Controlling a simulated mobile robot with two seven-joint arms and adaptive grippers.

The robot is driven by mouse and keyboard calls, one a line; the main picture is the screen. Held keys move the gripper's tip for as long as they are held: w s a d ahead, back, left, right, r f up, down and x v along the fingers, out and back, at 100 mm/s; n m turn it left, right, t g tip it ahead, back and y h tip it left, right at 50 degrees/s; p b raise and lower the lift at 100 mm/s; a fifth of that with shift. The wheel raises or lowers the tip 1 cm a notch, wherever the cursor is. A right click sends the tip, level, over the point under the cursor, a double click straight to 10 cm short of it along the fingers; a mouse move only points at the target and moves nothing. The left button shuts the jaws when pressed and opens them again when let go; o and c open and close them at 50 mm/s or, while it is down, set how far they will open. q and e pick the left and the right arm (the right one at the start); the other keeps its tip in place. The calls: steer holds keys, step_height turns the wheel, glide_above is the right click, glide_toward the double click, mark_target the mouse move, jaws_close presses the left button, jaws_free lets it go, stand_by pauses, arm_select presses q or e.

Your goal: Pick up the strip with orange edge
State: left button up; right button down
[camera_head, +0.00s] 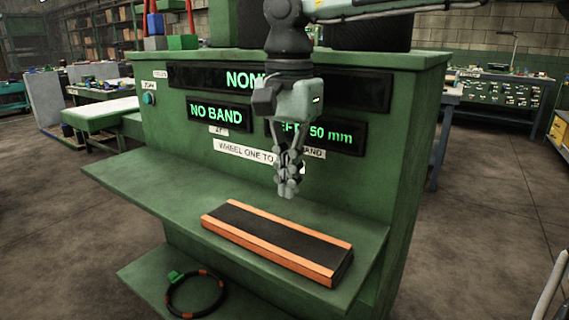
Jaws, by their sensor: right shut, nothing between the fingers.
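The strip with orange edge (275,236) lies flat on the green machine's shelf, toward its right side. It is a long black strip with orange along both long edges, running slantwise from the left toward the lower right. My right gripper (287,192) hangs down above the strip, in front of the display panel. Its fingers are shut with nothing between them, and a gap shows between the fingertips and the strip. My left gripper is not in view.
The green shelf (165,192) is bare left of the strip. The upright panel with lit displays (220,115) rises behind it. A black ring with orange marks and a green tab (170,300) lies on a lower shelf. Benches stand in the background.

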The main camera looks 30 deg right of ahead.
mark_target(287, 225)
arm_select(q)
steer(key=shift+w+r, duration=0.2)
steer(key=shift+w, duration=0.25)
arm_select(e)
steer(key=shift+w+f, duration=0.1)
steer(key=shift+f, duration=2.65)
